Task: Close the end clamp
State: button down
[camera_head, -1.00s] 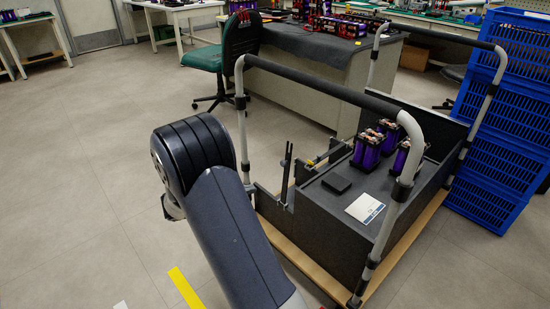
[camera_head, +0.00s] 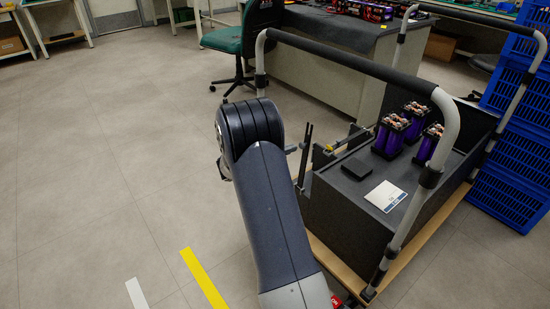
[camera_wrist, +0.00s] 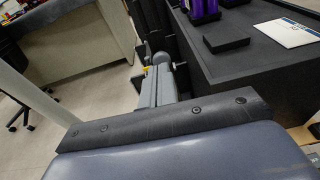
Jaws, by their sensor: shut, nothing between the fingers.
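The end clamp appears to be the dark fixture with a yellow part (camera_head: 328,148) at the near left end of the grey cart. Two thin dark uprights (camera_head: 304,156) stand just left of it. How far the clamp is open or closed is too small to tell. The yellow part also shows small in the wrist view (camera_wrist: 146,70), beside my gripper (camera_wrist: 160,75). My gripper is grey, shut and empty, pointing toward the dark uprights. In the head view my arm hides most of it. Whether it touches the clamp cannot be told.
Purple battery blocks (camera_head: 392,136), a flat black box (camera_head: 385,196) and a white card (camera_head: 422,203) lie on the cart top. The cart's tube handle (camera_head: 345,65) arches over it. Blue crates (camera_head: 508,190) stand at right. Floor at left is clear.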

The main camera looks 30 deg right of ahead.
jog(key=shift+d+f, duration=0.15)
jog(key=shift+d, duration=0.85)
